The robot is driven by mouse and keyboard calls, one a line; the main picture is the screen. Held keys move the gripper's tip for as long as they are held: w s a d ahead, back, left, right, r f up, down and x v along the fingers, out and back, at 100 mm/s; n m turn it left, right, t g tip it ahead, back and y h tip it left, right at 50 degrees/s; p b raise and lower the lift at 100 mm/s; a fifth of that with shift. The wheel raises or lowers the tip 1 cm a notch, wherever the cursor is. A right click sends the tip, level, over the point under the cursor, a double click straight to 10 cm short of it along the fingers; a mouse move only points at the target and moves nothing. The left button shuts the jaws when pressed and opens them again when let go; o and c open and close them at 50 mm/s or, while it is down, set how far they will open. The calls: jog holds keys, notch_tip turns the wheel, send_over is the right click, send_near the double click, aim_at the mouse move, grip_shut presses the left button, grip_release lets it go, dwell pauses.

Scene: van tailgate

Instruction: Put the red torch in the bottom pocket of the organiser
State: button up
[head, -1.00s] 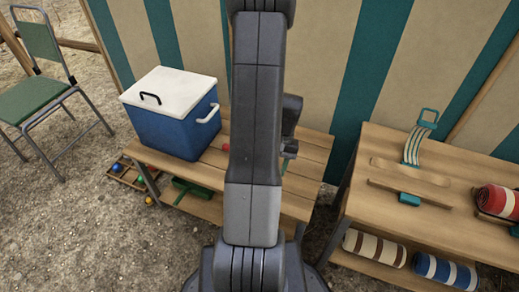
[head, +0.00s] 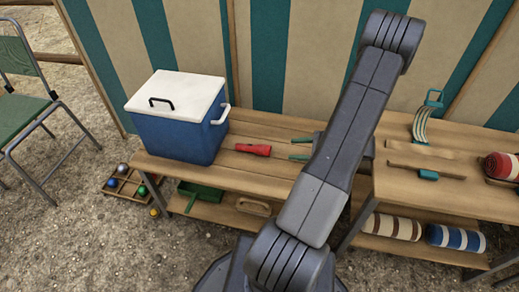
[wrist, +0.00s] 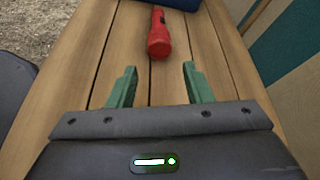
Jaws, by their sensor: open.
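The red torch (head: 253,149) lies on the slatted wooden bench top, just right of the blue cooler. In the wrist view the torch (wrist: 159,38) lies ahead of my gripper, roughly in line with the gap between the fingers. My gripper (head: 299,149) is right of the torch, pointing toward it, with its green fingers apart and empty. In the wrist view my gripper (wrist: 160,72) is open, and a short stretch of bench separates the fingertips from the torch. I cannot make out an organiser in either view.
The blue cooler (head: 178,130) with a white lid stands at the bench's left end. The bench (head: 265,174) is clear around the torch. A second table (head: 455,198) with a rolled red mat stands right. A striped canvas wall (head: 300,50) closes the back.

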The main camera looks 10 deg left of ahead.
aim_at(270, 149)
jog(key=b+x, duration=0.3)
jog(key=x, duration=0.8)
jog(key=shift+r, duration=0.1)
jog(key=shift+c, duration=0.3)
grip_shut()
